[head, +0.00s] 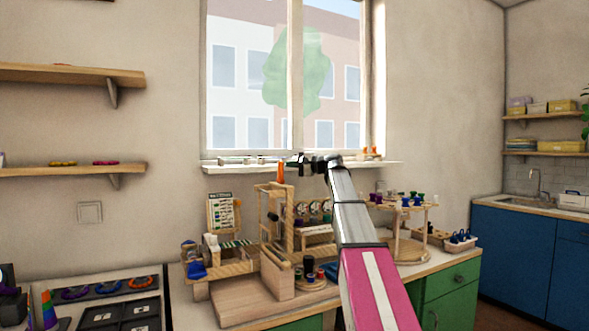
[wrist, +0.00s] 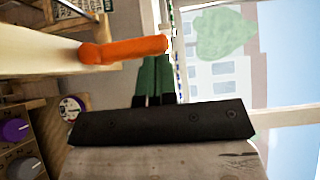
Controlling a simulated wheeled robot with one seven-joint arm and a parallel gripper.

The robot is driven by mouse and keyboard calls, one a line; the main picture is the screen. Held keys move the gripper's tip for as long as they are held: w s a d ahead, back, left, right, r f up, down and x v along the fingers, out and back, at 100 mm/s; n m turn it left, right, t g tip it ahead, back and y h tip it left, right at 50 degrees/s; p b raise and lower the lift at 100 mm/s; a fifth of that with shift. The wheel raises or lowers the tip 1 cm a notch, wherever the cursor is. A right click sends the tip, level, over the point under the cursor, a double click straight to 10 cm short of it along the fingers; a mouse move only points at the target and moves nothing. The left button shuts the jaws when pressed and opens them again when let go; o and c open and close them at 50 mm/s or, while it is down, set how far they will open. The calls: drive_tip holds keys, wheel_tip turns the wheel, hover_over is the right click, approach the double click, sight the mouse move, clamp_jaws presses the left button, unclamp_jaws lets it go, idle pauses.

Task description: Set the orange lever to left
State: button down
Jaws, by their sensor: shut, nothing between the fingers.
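The orange lever (wrist: 125,49) runs across the upper part of the wrist view, with its base on a pale wooden post (wrist: 45,52). In the head view the orange lever (head: 281,173) stands upright on top of the wooden frame. My gripper (wrist: 154,58) is shut and empty, its green fingertips right beside the lever's free end. I cannot tell whether they touch it. In the head view my gripper (head: 289,165) is at the lever's right side, near its top.
The wooden frame (head: 262,215) stands on a counter crowded with bead boards. A window sill (head: 222,168) with small items is behind. Purple (wrist: 15,130) and grey (wrist: 24,168) knobs show at lower left of the wrist view. Space above the frame looks clear.

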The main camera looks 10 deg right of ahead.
drive_tip(key=shift+s+a+r+n+g+h, duration=0.2)
drive_tip(key=shift+a+r+n+g+h, duration=0.05)
drive_tip(key=shift+a+n+h, duration=0.35)
drive_tip(key=shift+s+a+r+n+g+h, duration=0.2)
drive_tip(key=shift+a+n+g+h, duration=0.05)
drive_tip(key=shift+a+n+h, duration=0.35)
drive_tip(key=shift+s+a+n+h, duration=0.2)
drive_tip(key=shift+a+n+h, duration=0.45)
drive_tip(key=shift+h, duration=0.15)
drive_tip(key=shift+a, duration=0.15)
drive_tip(key=shift+s+a+f, duration=0.1)
drive_tip(key=shift+s+a, duration=0.05)
drive_tip(key=shift+a, duration=0.15)
drive_tip(key=shift+a, duration=0.1)
